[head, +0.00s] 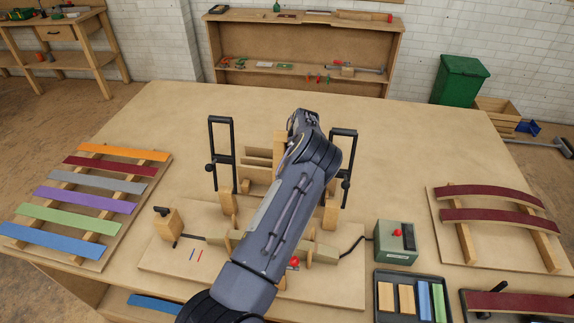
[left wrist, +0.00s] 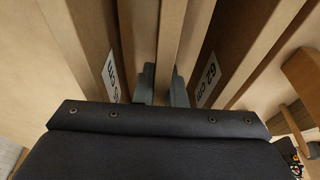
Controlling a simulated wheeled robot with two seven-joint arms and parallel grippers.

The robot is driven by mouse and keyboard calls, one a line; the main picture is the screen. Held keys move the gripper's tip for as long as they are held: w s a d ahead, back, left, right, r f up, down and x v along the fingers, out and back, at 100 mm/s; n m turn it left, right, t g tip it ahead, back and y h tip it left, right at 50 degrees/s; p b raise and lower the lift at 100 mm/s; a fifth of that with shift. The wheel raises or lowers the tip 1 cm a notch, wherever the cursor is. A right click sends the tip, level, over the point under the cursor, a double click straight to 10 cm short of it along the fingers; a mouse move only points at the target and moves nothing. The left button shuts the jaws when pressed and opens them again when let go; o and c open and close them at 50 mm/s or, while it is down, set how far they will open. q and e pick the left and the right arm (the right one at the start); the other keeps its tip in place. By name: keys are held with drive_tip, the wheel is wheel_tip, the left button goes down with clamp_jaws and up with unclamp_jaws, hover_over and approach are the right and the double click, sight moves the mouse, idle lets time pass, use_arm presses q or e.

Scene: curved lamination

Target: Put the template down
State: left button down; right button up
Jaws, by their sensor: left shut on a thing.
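My left gripper (left wrist: 164,84) is shut on a thin, pale wooden board, the template (left wrist: 171,35), which stands on edge between the two dark fingers in the left wrist view. Boards with white labels stand on both sides of it; the right label (left wrist: 207,80) reads 62 cm, and the left one (left wrist: 110,77) is only partly readable. In the head view my left arm reaches over the bench, and its wrist hides the fingers. An upright wooden piece (head: 280,143) shows beside the wrist; I cannot tell whether it is the template. My right gripper is not in view.
Two black clamps (head: 222,155) (head: 343,165) stand on either side of the wooden fixture. Coloured strips (head: 85,207) lie on a rack at left. Curved dark red strips (head: 490,205) rest at right, near a green box (head: 396,243) and a tray (head: 410,280). The bench's back is clear.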

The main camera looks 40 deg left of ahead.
use_arm(q)
drive_tip(key=shift+f, duration=0.1)
drive_tip(key=c, duration=1.5)
unclamp_jaws()
drive_tip(key=p+v, duration=0.4)
drive_tip(key=v, duration=0.7)
drive_tip(key=shift+r, duration=0.3)
drive_tip(key=shift+d+r+p, duration=0.1)
drive_tip(key=shift+r+p, duration=0.2)
drive_tip(key=shift+r, duration=0.05)
drive_tip(key=shift+r, duration=0.1)
